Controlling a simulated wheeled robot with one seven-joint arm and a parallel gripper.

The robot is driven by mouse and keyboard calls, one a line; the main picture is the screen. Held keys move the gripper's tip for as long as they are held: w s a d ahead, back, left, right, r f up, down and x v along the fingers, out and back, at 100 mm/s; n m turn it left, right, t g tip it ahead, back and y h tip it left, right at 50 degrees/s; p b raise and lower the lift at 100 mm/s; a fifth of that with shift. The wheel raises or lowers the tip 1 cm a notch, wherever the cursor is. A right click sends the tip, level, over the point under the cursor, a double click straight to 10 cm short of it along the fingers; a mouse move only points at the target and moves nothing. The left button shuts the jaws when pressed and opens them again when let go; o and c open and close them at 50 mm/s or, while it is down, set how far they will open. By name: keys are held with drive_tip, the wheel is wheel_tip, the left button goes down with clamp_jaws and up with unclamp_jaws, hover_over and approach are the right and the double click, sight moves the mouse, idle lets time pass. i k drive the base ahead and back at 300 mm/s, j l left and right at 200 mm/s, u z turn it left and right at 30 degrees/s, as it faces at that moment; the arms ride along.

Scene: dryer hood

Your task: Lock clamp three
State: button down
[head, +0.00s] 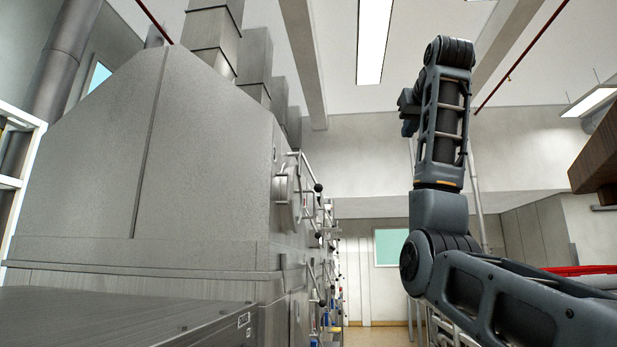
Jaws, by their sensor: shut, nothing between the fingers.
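Metal clamp levers with dark ball knobs line the right-hand face of the grey dryer hood (200,170). An upper clamp lever (318,188) stands near a round fitting (283,192) on that face. A lower clamp lever (322,301) shows below it. More fittings sit behind these and overlap, so I cannot tell which one is clamp three or whether it is locked. My arm rises to the right of the hood, apart from the levers in the picture. My gripper cannot be made out; the arm's far end is hidden behind its upper links.
A flat grey metal top (120,312) fills the lower left. A narrow aisle floor (372,337) runs back to a pale wall with a window (390,247). A brown box-like object (597,160) juts in at the right edge. A red item (580,270) lies below it.

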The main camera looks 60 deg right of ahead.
sight(318, 188)
drive_tip(key=i, duration=0.85)
